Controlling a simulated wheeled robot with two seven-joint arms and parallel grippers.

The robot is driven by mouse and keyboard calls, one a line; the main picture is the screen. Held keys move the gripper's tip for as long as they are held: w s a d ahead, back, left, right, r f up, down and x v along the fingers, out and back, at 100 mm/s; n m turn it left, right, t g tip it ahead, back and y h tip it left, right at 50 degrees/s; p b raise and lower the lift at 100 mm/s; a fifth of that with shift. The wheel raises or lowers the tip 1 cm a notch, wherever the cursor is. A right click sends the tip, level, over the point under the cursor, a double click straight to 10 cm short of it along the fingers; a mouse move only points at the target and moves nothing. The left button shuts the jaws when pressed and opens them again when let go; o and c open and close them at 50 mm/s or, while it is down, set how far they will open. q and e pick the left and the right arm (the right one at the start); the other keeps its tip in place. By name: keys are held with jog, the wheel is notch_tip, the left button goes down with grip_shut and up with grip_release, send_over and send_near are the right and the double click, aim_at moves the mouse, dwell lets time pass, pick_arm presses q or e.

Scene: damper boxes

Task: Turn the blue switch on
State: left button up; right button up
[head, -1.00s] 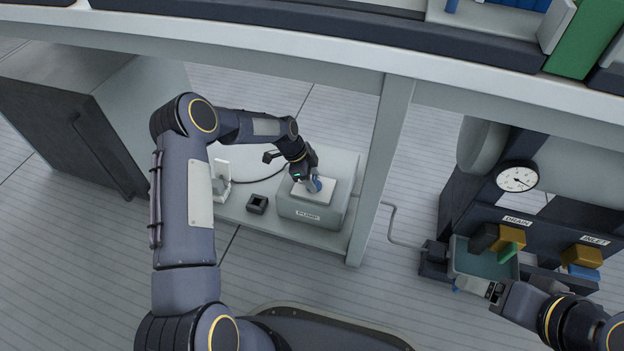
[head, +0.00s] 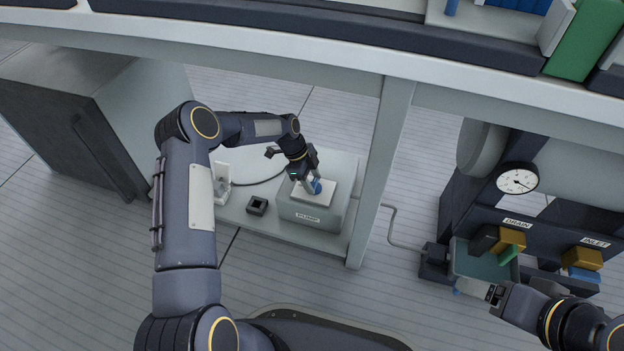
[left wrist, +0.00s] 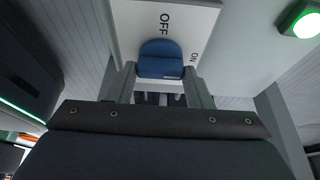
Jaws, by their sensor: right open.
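The blue switch (head: 316,187) is on a white plate on top of the grey box labelled PUMP (head: 306,217). In the left wrist view the blue switch (left wrist: 160,58) shows close up, with OFF printed above it and ON to its upper right. My left gripper (head: 311,183) is at the switch. In the left wrist view its two fingers (left wrist: 160,72) flank the switch, with their tips close against its sides; whether they clamp it is unclear. My right gripper (head: 494,294) is open, low on the right near a grey tray.
A small dark square socket (head: 257,205) and a white upright piece (head: 221,182) stand left of the box. A grey post (head: 378,170) rises to its right. Right of that are a gauge (head: 517,178) and a panel labelled DRAIN and INLET. A green light (left wrist: 304,22) glows.

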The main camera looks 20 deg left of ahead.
pick_arm(q)
jog(key=o, duration=0.4)
jog(key=p+v, duration=0.3)
jog(key=v, duration=0.4)
jog(key=shift+a+r, duration=0.2)
jog(key=shift+r, duration=0.15)
